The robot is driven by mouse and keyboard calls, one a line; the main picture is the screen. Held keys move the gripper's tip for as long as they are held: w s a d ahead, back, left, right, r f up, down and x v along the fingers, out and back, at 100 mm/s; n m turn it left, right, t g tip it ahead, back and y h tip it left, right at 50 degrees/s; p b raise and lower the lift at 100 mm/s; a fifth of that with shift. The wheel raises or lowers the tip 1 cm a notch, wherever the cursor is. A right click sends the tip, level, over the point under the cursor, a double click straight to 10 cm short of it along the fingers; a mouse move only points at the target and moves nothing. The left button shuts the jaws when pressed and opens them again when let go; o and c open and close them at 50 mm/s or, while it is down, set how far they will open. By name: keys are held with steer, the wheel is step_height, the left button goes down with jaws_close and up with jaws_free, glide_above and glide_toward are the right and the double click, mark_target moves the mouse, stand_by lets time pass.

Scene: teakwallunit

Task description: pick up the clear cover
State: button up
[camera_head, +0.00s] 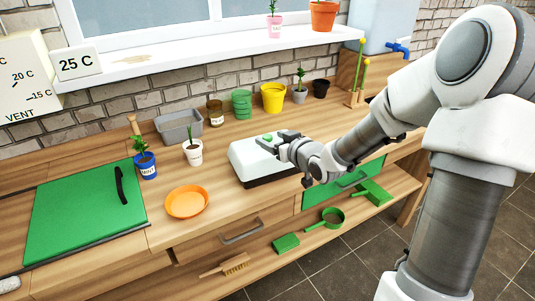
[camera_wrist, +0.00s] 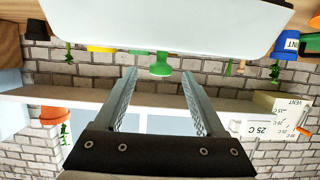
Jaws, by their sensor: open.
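The cover (camera_head: 245,160) looks whitish and cloudy rather than clear. It sits on a dark, low tray (camera_head: 280,180) on the wooden bench and has a green knob (camera_head: 267,138) on top. In the wrist view, which appears upside down, the cover (camera_wrist: 170,25) fills the top and its green knob (camera_wrist: 161,66) points down. My gripper (camera_head: 277,140) is at the cover's top, close to the knob. In the wrist view the fingers (camera_wrist: 159,76) are apart and empty, with the knob lined up between their tips. Whether they touch the cover is unclear.
An orange dish (camera_head: 187,202), a white potted plant (camera_head: 193,152) and a blue mint pot (camera_head: 146,165) stand left of the cover. A grey bin (camera_head: 179,126) and several pots, including a yellow one (camera_head: 273,98), line the back. Bench surface beside the dish is clear.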

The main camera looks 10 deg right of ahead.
mark_target(269, 138)
steer(key=x, duration=0.3)
steer(key=shift+w+f, duration=0.1)
jaws_close()
stand_by(1.3)
